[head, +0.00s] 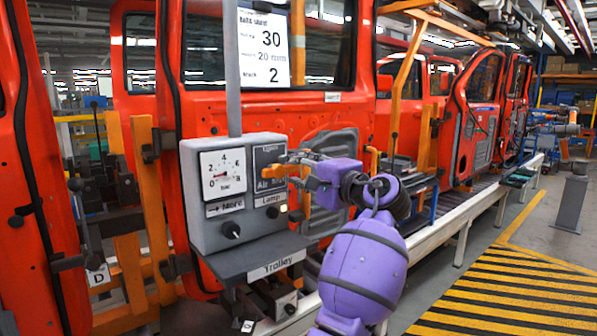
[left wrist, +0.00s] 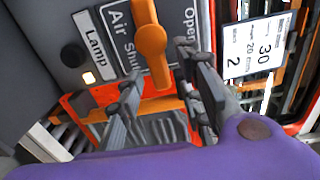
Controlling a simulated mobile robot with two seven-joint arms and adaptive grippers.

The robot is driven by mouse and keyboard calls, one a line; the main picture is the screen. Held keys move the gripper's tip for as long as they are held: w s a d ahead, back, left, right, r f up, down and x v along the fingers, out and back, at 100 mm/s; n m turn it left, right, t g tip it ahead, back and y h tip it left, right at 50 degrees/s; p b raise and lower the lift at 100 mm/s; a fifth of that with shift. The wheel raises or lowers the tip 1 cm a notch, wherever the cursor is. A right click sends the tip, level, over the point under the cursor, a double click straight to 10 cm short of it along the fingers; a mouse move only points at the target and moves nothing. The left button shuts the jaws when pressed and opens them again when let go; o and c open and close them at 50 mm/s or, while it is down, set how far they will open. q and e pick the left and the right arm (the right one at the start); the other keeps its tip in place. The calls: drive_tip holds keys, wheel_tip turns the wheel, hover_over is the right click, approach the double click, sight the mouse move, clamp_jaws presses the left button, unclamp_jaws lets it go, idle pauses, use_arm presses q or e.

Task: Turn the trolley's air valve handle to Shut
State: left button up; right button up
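The trolley's grey control box (head: 205,225) carries the orange air valve handle (head: 272,172), which lies roughly level on its dark plate between "Open" above and "Air Shut" below. My left gripper (head: 292,167) is at the right side of the plate. In the left wrist view its dark fingers (left wrist: 158,78) stand apart, one on each side of the handle's near end. I see no clear contact. My right gripper is not in view.
A gauge (head: 223,173), a black knob (head: 231,230) and a lit lamp (left wrist: 88,77) are on the box. A shelf marked Trolley (head: 262,262) juts out below. A grey post and sign (head: 263,45) rise above. Red vehicle doors stand close behind. The striped floor at right is clear.

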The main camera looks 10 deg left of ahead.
use_arm(q)
drive_tip(key=v, duration=1.2)
